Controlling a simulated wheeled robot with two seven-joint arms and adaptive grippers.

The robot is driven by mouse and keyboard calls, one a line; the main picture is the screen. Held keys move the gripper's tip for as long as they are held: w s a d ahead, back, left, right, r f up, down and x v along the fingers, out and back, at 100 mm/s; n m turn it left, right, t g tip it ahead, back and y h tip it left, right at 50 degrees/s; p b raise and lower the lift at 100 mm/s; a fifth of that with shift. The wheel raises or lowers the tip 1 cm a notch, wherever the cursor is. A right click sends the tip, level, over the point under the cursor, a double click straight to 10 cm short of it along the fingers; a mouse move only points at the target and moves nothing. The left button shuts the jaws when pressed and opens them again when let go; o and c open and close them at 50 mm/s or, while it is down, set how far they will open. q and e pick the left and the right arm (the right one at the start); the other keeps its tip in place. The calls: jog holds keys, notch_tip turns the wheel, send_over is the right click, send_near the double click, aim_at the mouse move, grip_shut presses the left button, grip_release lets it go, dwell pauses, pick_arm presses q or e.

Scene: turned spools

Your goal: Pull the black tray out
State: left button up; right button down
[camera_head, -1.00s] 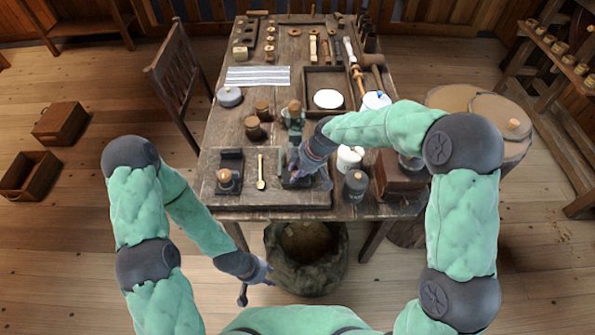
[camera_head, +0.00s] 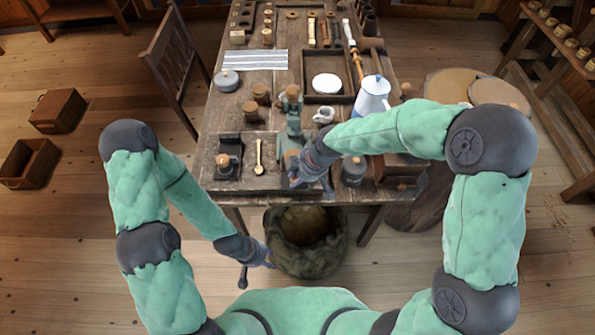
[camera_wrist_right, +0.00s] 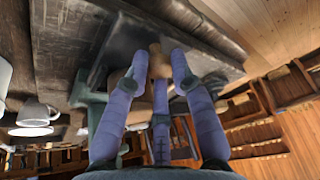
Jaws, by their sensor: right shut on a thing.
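My right gripper (camera_head: 297,181) is near the table's front edge, in front of the green machine (camera_head: 292,112). In the right wrist view its fingers (camera_wrist_right: 160,68) are shut around a small wooden knob (camera_wrist_right: 158,60). A dark flat piece (camera_wrist_right: 125,42) lies close behind the knob and seems to be the black tray. The fingers hide much of it, and I cannot see clearly how the knob joins it. My left gripper (camera_head: 268,260) hangs low, below the table's front edge, apart from the machine; its finger opening is too small to judge.
A spoon (camera_head: 259,158) and a black stand (camera_head: 228,162) are left of the machine. A dark canister (camera_head: 353,170) and a wooden box (camera_head: 400,170) are to its right. A white-blue kettle (camera_head: 372,95) and a cup (camera_head: 324,115) stand behind. A sack (camera_head: 305,245) sits below the front edge.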

jog(key=shift+w+a+r, duration=0.15)
jog(key=shift+r, duration=0.05)
jog(key=c, duration=1.1)
grip_release()
jog(key=shift+o, duration=0.2)
jog(key=shift+a, duration=0.15)
jog(key=v, duration=1.2)
jog(key=shift+f, duration=0.15)
